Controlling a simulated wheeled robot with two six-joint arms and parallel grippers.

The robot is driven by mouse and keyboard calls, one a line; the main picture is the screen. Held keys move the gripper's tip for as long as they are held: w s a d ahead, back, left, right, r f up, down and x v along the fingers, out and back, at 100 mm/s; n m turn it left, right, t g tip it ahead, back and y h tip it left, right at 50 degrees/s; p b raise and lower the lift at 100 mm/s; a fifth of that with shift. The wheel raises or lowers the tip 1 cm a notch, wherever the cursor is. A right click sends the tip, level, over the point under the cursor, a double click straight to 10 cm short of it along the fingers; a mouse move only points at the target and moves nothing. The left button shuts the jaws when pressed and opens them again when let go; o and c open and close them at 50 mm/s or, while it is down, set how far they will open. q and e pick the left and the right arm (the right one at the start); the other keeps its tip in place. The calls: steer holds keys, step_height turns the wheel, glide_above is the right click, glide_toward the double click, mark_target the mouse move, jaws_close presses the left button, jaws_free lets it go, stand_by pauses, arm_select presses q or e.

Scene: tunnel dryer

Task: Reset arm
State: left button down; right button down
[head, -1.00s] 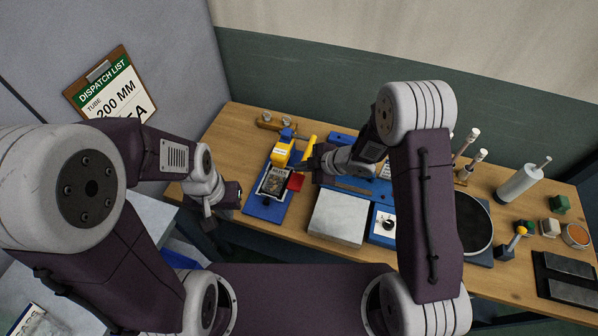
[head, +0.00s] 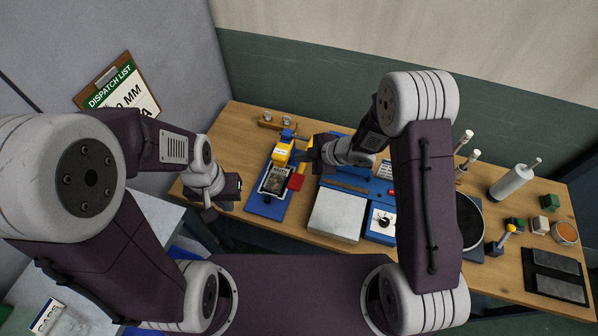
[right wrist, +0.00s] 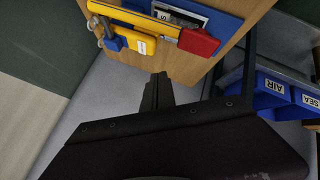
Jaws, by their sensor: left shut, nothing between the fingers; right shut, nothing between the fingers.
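In the head view my left gripper (head: 209,213) hangs off the bench's left front edge, shut and empty. My right gripper (head: 309,156) is over the bench, close to the yellow bar of a yellow device with a red end; I cannot tell from the head view how far above it. In the right wrist view the right gripper's dark fingers (right wrist: 157,92) are closed together with nothing between them. There the yellow bar (right wrist: 145,20) with its red end (right wrist: 199,42) lies beyond the fingertips, apart from them.
The wooden bench (head: 238,128) holds a blue base with the yellow device (head: 282,152), a grey plate (head: 337,214), a dark round plate (head: 468,222) and a white cylinder (head: 512,181). Blue bins (right wrist: 273,86) marked AIR and SEA show in the right wrist view. A clipboard (head: 122,90) is on the left wall.

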steer(key=shift+f, duration=0.1)
stand_by(0.5)
steer(key=w+d+r+m+t+b, duration=0.2)
steer(key=w+d+t+b, duration=0.15)
steer(key=b, duration=0.55)
steer(key=s+d+f+m+h+b, duration=0.1)
steer(key=s+d+m+h+b, duration=0.15)
steer(key=d+m, duration=0.2)
steer(key=s+d+f+m+h+b, duration=0.1)
steer(key=s+d+m+h+b, duration=0.1)
steer(key=d+m+h+b, duration=0.3)
steer(key=s+d+f+m+g+p, duration=0.1)
steer(key=s+d+f+m+g, duration=0.1)
steer(key=s, duration=0.7)
steer(key=s+d+f+m+g+p, duration=0.1)
steer(key=s+f+m+g, duration=0.3)
steer(key=s, duration=0.5)
steer(key=shift+s+d+m+g+p, duration=0.15)
steer(key=shift+d+m+g+p, duration=0.4)
steer(key=shift+m, duration=0.7)
